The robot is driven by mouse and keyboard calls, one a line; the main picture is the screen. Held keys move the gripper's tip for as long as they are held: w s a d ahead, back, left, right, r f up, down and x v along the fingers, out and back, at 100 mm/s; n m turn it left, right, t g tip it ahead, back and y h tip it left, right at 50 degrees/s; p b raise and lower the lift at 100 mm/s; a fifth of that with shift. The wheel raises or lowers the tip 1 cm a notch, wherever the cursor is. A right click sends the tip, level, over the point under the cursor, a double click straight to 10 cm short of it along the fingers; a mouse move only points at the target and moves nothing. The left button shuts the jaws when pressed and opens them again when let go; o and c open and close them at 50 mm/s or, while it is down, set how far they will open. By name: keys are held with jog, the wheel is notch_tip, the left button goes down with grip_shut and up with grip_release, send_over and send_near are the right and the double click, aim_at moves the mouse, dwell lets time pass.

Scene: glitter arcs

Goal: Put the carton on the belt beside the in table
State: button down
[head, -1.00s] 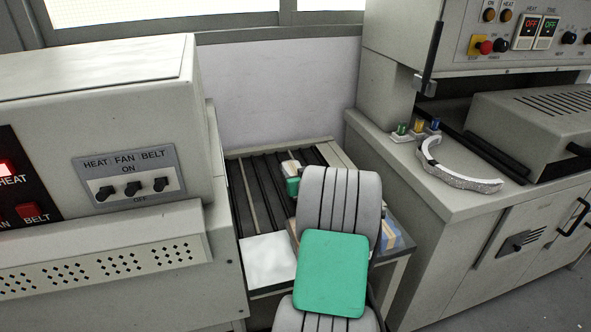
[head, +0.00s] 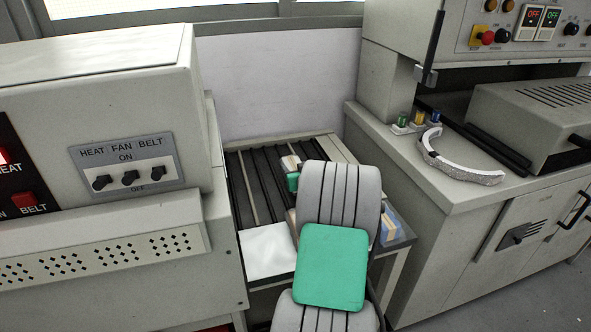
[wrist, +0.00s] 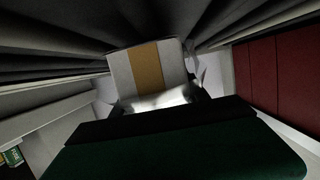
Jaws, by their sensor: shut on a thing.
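The carton (head: 289,161) is small and pale with a tan stripe. It is in my gripper, over the dark slatted bed between the two machines. In the wrist view the carton (wrist: 122,72) shows white with an orange-tan band, just beyond my gripper (wrist: 165,100). My gripper is shut on it, and the fingertips are partly hidden. The slatted bed (head: 248,190) lies behind my arm, which hides much of it. I cannot tell whether the carton touches the slats.
A heat-and-belt machine (head: 125,190) stands close on the left. A grey cabinet (head: 500,225) with controls stands on the right. A white flat-topped item (head: 267,250) lies at the near end of the bed, and a blue-and-tan box (head: 389,226) is right of my arm.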

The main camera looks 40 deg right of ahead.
jog(key=shift+c, duration=2.4)
grip_release()
